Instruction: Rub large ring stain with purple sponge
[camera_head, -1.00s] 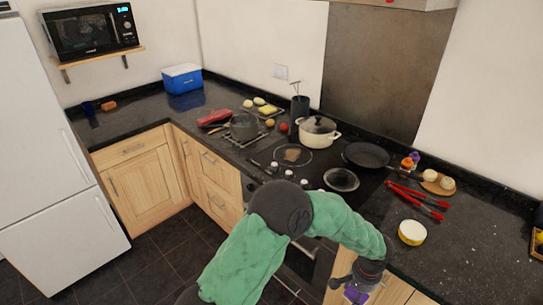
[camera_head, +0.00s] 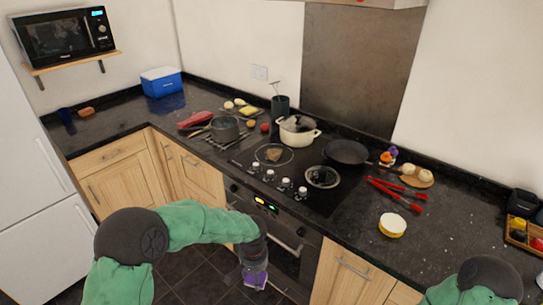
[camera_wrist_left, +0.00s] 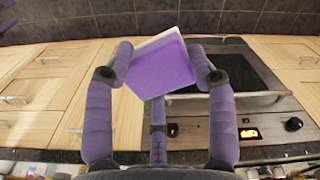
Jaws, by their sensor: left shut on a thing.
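My left gripper (camera_head: 254,272) is shut on the purple sponge (camera_head: 258,282), held in front of the oven, below the counter's front edge. In the left wrist view the sponge (camera_wrist_left: 160,70) sits between the purple fingers, its purple face showing and a pale layer at its far edge. A grey ring-shaped mark (camera_head: 322,177) lies nearer the front; I cannot tell which is the large ring stain. My right gripper is out of view.
Red tongs (camera_head: 396,192) and a yellow-and-white bowl (camera_head: 392,225) lie to the right. My right arm shows at bottom right.

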